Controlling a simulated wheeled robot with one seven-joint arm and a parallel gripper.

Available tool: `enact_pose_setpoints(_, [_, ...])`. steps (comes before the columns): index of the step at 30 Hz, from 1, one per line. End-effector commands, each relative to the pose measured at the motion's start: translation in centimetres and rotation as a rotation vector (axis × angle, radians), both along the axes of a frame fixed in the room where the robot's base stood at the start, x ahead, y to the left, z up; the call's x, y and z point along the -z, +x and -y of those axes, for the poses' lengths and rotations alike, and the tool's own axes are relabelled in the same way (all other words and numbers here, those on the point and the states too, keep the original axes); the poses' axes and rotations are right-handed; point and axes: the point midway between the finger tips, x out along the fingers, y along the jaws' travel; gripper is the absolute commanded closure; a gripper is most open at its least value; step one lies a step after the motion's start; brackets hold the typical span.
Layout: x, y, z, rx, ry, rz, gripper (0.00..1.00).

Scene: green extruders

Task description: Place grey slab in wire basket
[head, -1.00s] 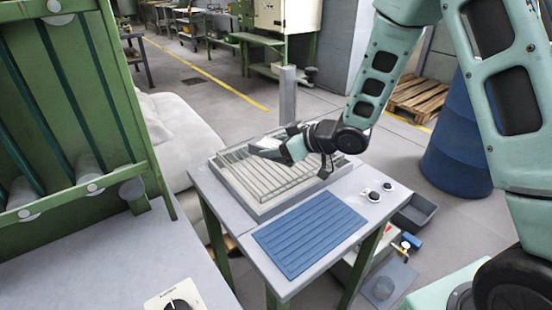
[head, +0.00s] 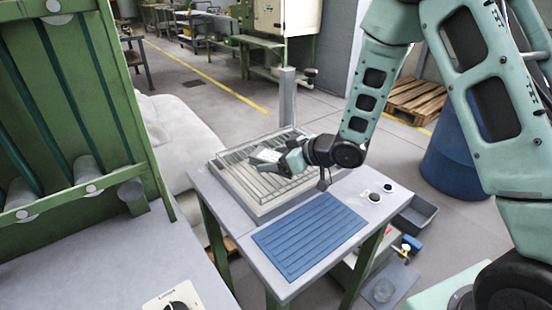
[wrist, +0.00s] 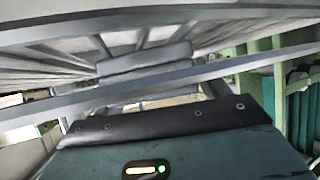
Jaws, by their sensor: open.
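The wire basket (head: 262,212) is a shallow, light tray with thin wire sides on the small table. My gripper (head: 262,157) is over the back part of the basket, pointing left, with its jaws open. Whether its fingers touch the basket cannot be told. Out-of-focus grey bars of the basket (wrist: 250,62) cross the wrist view in front of my gripper. Flat grey shapes show in the middle of the wrist view, but I cannot tell whether they are the grey slab or my fingers. I cannot pick out the slab with certainty in the head view.
A blue ribbed mat (head: 308,238) lies on the table in front of the basket, with small round knobs (head: 380,192) at its right. A grey post (head: 287,98) stands behind the basket. A green rack (head: 75,110) is at the left and a blue barrel (head: 455,150) at the right.

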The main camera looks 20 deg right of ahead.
Motion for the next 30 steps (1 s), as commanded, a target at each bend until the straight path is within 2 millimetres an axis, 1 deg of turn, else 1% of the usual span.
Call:
enact_pose_setpoints(2, [-0.4,-0.3,0.3,0.001,0.0,0.0,0.26])
enact_pose_setpoints(5, [-1.1,-1.2,1.2,0.004,0.0,0.001,0.26])
enact_pose_setpoints(15, [-4.5,-5.9,5.2,0.004,0.001,0.002,0.26])
enact_pose_setpoints(21, [-5.7,-7.6,6.6,0.001,0.0,0.001,0.26])
enact_pose_setpoints(23, [-5.8,-7.8,6.7,0.001,-0.002,0.0,0.26])
enact_pose_setpoints(26, [-6.0,-7.9,6.3,0.009,-0.03,-0.01,0.26])
enact_pose_setpoints(30, [-6.2,-8.0,4.4,0.051,-0.146,-0.068,0.26])
